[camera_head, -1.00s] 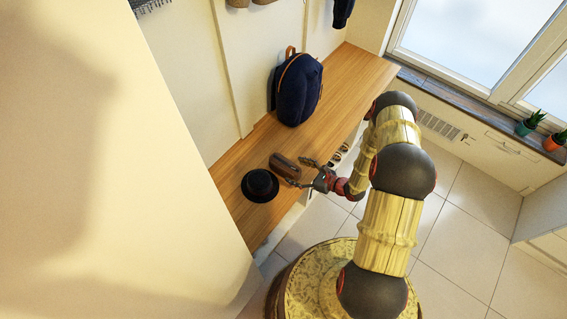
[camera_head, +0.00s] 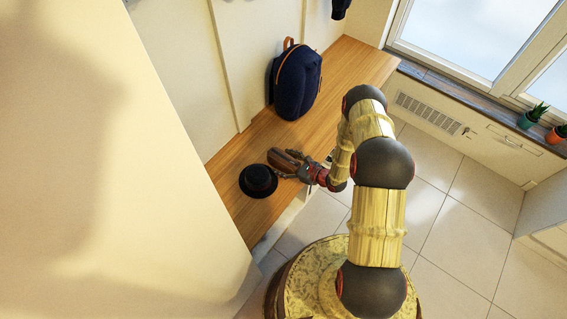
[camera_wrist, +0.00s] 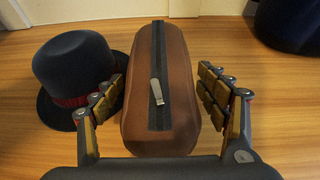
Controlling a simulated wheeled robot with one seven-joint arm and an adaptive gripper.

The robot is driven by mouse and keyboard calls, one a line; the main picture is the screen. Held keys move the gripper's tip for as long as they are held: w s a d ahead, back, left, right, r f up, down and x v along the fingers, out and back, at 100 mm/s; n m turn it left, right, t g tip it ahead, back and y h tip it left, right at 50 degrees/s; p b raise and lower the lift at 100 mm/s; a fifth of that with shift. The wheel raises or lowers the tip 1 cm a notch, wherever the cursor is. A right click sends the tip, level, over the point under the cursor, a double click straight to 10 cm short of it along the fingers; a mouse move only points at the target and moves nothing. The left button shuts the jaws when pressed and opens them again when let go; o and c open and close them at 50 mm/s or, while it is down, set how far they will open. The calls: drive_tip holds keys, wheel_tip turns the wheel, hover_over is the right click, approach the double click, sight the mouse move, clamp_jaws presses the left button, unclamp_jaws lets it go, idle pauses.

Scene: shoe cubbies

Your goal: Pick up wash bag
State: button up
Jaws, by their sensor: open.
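The wash bag (camera_wrist: 178,95) is a brown, box-like case with a dark zip strip and a metal pull along its top. It lies on the wooden bench; in the head view the wash bag (camera_head: 281,160) is partly covered by my gripper. My gripper (camera_wrist: 162,92) is open, with one finger on each side of the bag's near part. Small gaps seem to show between the fingers and the bag's sides. In the head view my gripper (camera_head: 293,165) is over the bench at the bag.
A black hat (camera_wrist: 75,75) with a red band stands close to the bag's left, beside my left finger; it also shows in the head view (camera_head: 258,181). A dark blue backpack (camera_head: 297,84) stands farther along the bench (camera_head: 346,71). Bare bench lies between backpack and bag.

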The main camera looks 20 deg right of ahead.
drive_tip(key=shift+c, duration=0.6)
drive_tip(key=c, duration=1.1)
drive_tip(key=shift+r, duration=0.1)
drive_tip(key=shift+c, duration=0.7)
